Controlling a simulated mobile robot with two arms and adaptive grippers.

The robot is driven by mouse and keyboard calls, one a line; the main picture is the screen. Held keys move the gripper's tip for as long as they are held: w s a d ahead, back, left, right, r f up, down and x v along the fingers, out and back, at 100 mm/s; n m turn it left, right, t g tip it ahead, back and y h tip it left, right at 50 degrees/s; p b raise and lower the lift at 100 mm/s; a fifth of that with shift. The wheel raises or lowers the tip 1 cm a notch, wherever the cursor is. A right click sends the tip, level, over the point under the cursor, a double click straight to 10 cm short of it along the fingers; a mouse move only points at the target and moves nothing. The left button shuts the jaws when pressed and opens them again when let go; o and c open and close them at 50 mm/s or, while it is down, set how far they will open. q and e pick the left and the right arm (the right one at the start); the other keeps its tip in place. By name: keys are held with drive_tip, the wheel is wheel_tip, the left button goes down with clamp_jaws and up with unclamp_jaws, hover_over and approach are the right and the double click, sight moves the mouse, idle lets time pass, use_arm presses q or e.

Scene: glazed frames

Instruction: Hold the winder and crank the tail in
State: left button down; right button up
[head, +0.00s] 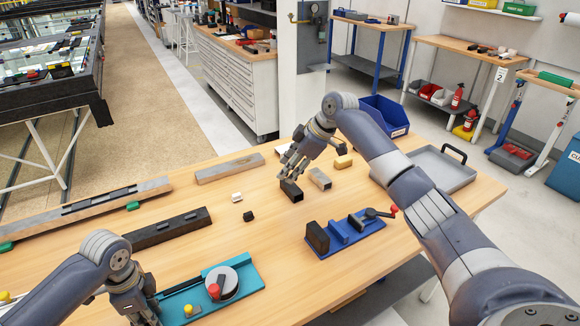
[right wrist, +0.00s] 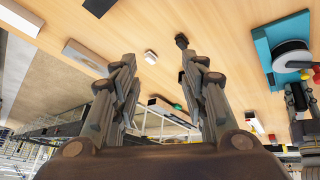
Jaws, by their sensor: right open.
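The winder is a teal base (head: 180,304) with a grey drum (head: 222,283) and a red knob on top, at the front left of the table. It also shows at the right of the right wrist view (right wrist: 266,45). My left gripper (head: 142,312) is at the winder's left end, cut off by the lower edge; I cannot tell whether its fingers touch or grip. My right gripper (head: 287,166) is open and empty above the table's back middle, behind a black block (head: 291,191) and well apart from the winder. I cannot make out a tail.
A blue fixture (head: 345,235) with a red-tipped handle stands at the right front. Long bars (head: 160,229) lie at the left. A grey tray (head: 440,166) and blue bin (head: 384,117) stand at the back right. The table's middle is mostly clear.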

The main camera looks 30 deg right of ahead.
drive_tip(key=n+g, duration=0.6)
drive_tip(key=n, duration=0.4)
approach(214, 288)
drive_tip(key=shift+y, duration=0.3)
drive_tip(key=x, duration=0.7)
drive_tip(key=shift+d+f, duration=0.15)
drive_tip(key=shift+f, duration=0.1)
drive_tip(key=shift+a+f, duration=0.25)
drive_tip(key=shift+f, duration=0.4)
clamp_jaws()
